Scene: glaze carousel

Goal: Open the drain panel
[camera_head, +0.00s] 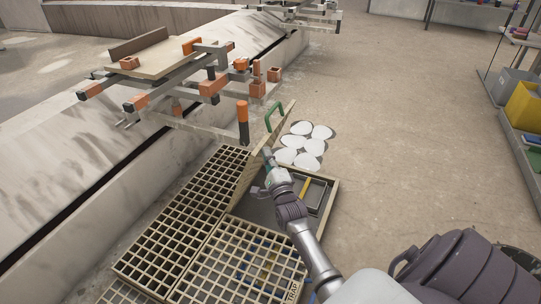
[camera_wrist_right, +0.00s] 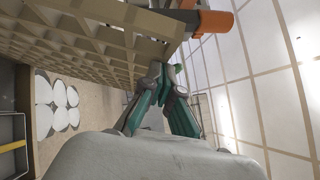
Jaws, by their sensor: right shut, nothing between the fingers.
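The drain panel (camera_head: 256,165) is a tan lattice grate with a green handle (camera_head: 274,116) at its upper end. It stands raised on edge, steeply tilted, beside an open pit (camera_head: 262,212) in the floor frame. In the right wrist view the lattice (camera_wrist_right: 85,40) fills the upper left. My right gripper (camera_head: 266,155) is shut and empty, close against the panel below the handle. In the wrist view its green-and-grey fingers (camera_wrist_right: 166,72) meet at the panel's edge; I cannot tell whether they touch it. My left gripper is not in view.
Flat grates (camera_head: 190,190) lie left of the pit, and another marked TRAP (camera_head: 238,262) lies in front. A yellow bar (camera_head: 305,190) shows in the pit. White discs (camera_head: 303,140) lie behind it. An orange-tipped rack (camera_head: 210,85) stands behind left.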

